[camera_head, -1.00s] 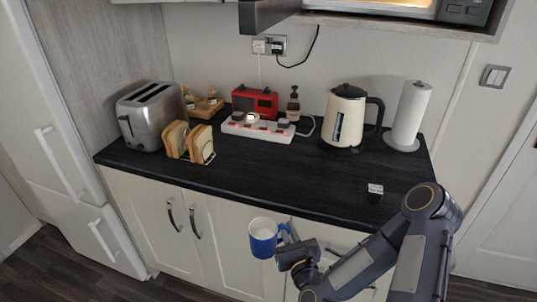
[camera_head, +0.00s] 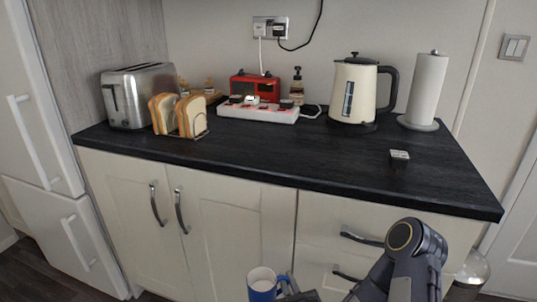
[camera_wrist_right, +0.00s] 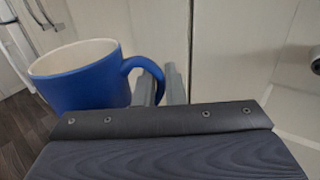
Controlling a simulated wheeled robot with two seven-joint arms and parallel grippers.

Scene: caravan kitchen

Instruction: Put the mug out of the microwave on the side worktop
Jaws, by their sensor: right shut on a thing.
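A blue mug with a white inside (camera_head: 263,285) shows at the bottom of the head view, below the worktop's front edge and in front of the cupboard doors. My right gripper (camera_head: 292,291) is shut on the mug's handle. In the right wrist view the mug (camera_wrist_right: 88,82) is upright, and the fingertips (camera_wrist_right: 160,84) are at its handle. The black side worktop (camera_head: 300,165) is behind and above the mug, with a wide bare stretch at its front. My left gripper is not in view. The microwave does not show in the present frames.
On the worktop stand a toaster (camera_head: 142,95), a toast rack with bread (camera_head: 180,116), a white power strip (camera_head: 257,114), a red radio (camera_head: 254,88), a kettle (camera_head: 354,92) and a paper roll (camera_head: 426,90).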

